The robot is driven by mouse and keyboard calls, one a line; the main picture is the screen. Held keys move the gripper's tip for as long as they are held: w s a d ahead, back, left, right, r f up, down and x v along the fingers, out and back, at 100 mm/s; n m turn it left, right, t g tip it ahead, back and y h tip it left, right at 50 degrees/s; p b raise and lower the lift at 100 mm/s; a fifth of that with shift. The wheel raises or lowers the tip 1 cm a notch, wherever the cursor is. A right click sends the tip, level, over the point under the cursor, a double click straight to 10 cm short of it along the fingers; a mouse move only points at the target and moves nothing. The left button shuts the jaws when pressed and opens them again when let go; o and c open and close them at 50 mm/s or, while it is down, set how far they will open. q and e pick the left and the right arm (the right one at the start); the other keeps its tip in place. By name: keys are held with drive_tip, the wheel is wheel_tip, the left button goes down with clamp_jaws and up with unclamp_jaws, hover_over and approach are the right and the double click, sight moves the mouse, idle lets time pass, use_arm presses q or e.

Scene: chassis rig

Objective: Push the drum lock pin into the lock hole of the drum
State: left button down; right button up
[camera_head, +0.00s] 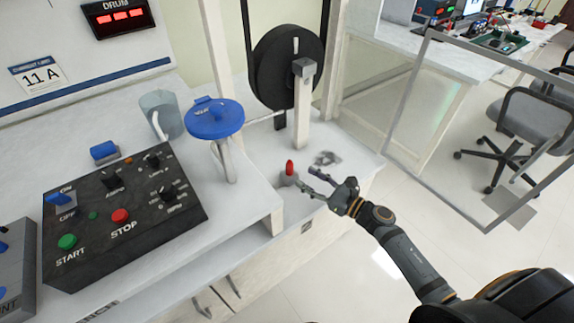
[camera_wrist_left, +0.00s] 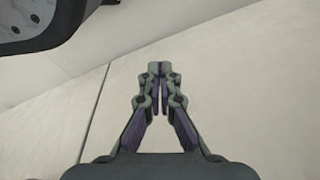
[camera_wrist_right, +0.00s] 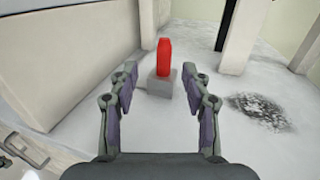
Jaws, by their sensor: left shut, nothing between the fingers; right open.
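The black drum (camera_head: 287,68) stands upright at the back, with a grey block (camera_head: 304,68) on a white post in front of it. A red pin (camera_head: 290,167) stands upright in a small grey holder (camera_wrist_right: 162,90) on the white bench; the pin also shows in the right wrist view (camera_wrist_right: 164,58). I cannot make out the lock hole. My right gripper (camera_head: 310,183) is open and empty, just right of the pin; in the right wrist view the pin stands beyond its parted fingers (camera_wrist_right: 160,82). My left gripper (camera_wrist_left: 160,72) is shut and empty, before a pale panel.
A control box (camera_head: 125,210) with knobs and buttons and a clear jug (camera_head: 160,113) are further left. A dark patch (camera_head: 326,158) lies right of the pin. A framed transparent panel (camera_head: 430,120) bounds the right.

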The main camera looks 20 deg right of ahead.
sight(290, 164)
drive_tip(key=x, duration=0.5)
drive_tip(key=p+x, duration=0.1)
drive_tip(key=x, duration=0.2)
drive_tip(key=shift+w+d+r, duration=0.15)
drive_tip(key=shift+w, duration=0.2)
use_arm(q)
drive_tip(key=shift+s+a+f, duration=0.25)
drive_tip(key=shift+s+f, duration=0.3)
drive_tip(key=shift+f, duration=0.1)
drive_tip(key=shift+s+a+f, duration=0.25)
drive_tip(key=shift+s+f, duration=0.3)
drive_tip(key=shift+f, duration=0.05)
use_arm(e)
clamp_jaws()
drive_tip(key=shift+r, duration=0.1)
